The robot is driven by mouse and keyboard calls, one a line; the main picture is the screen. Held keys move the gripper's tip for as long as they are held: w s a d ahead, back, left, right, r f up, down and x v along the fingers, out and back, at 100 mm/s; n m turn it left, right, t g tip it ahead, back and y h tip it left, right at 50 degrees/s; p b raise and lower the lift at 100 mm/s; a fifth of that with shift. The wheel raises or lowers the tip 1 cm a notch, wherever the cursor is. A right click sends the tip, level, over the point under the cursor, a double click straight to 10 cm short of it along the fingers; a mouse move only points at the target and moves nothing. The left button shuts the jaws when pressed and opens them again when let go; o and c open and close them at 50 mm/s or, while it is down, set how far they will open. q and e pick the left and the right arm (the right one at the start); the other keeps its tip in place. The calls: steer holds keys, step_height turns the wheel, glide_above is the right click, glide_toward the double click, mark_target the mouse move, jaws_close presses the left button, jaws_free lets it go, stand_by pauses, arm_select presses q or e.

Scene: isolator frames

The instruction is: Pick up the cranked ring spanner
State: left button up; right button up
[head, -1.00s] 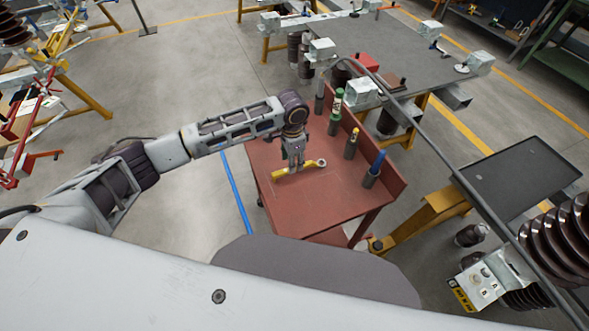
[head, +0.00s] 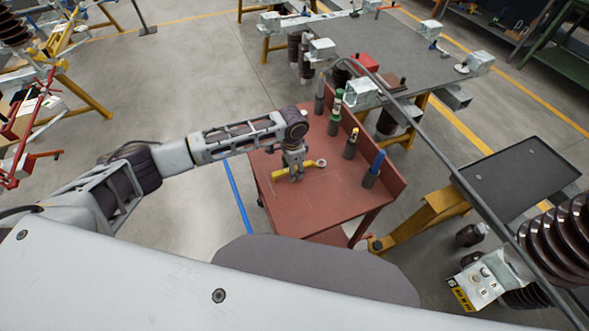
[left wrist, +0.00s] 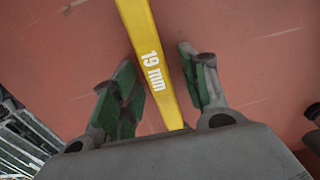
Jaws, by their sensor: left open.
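The cranked ring spanner (head: 279,175) lies on the red-brown table top (head: 330,205). It has a yellow handle and a bare metal ring end toward the right. In the left wrist view the yellow handle (left wrist: 147,50), marked "19 mm", runs between the two green-padded fingers. My left gripper (head: 297,177) points down at the spanner. In the left wrist view its fingers (left wrist: 158,85) are open on either side of the handle, with a gap visible on each side. The far part of the handle is hidden behind the gripper body. My right gripper is not in view.
A raised rim (head: 390,178) borders that side. The table's front is clear.

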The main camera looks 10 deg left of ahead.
arm_select(q)
steer(key=shift+c, duration=1.9)
jaws_close()
steer(key=shift+r, duration=0.85)
step_height(320, 180, up, 7)
steer(key=shift+f, duration=0.1)
steer(key=shift+r, duration=0.8)
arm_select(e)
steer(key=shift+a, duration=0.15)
